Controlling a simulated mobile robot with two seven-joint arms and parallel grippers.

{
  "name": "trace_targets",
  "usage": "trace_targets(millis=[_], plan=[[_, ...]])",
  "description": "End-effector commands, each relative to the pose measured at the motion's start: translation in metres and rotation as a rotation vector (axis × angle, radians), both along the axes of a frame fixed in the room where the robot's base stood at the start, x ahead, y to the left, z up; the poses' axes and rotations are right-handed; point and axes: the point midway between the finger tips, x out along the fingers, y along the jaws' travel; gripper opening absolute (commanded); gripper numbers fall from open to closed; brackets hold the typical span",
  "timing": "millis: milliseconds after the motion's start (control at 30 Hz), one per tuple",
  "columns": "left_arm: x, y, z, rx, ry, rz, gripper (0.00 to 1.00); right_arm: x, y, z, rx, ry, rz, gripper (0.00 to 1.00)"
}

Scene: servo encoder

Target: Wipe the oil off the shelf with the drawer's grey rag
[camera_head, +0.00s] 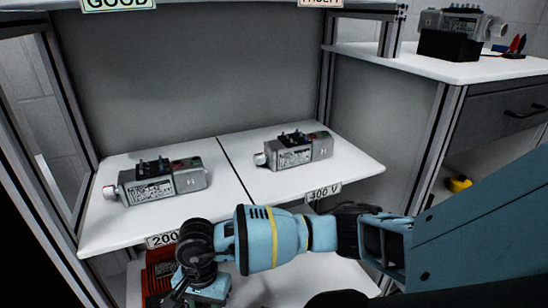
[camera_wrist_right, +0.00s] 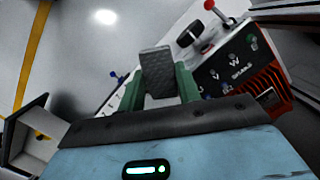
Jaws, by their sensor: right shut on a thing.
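My right gripper (camera_wrist_right: 158,88) is shut on a dark grey, textured piece, which looks like the grey rag (camera_wrist_right: 157,68), between its green fingers in the right wrist view. In the head view my right arm reaches across the front of the shelf, its hand low at the left; the rag cannot be made out there. The white shelf (camera_head: 240,207) has two halves, labelled 200 and 400 V, each with a grey valve-like unit on it. I cannot make out oil on the visible shelf surfaces. My left gripper is not in view.
The left unit (camera_head: 160,184) and right unit (camera_head: 297,151) stand on the shelf. A red device (camera_wrist_right: 262,85) with a dark panel is close right of my right gripper. A drawer (camera_head: 508,114) is in the right-hand bench. A lower white surface (camera_head: 330,274) lies beneath the shelf.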

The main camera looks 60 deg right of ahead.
Motion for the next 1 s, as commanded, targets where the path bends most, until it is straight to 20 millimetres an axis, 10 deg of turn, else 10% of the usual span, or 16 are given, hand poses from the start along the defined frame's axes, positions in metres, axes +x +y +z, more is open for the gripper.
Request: trace_targets(millis=[433, 1000], plan=[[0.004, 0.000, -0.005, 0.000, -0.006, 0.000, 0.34, -0.050, -0.132, -0.163, -0.007, 0.004, -0.804, 0.15], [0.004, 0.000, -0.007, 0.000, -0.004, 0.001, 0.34, -0.077, -0.168, -0.197, 0.000, -0.001, -0.975, 0.15]])
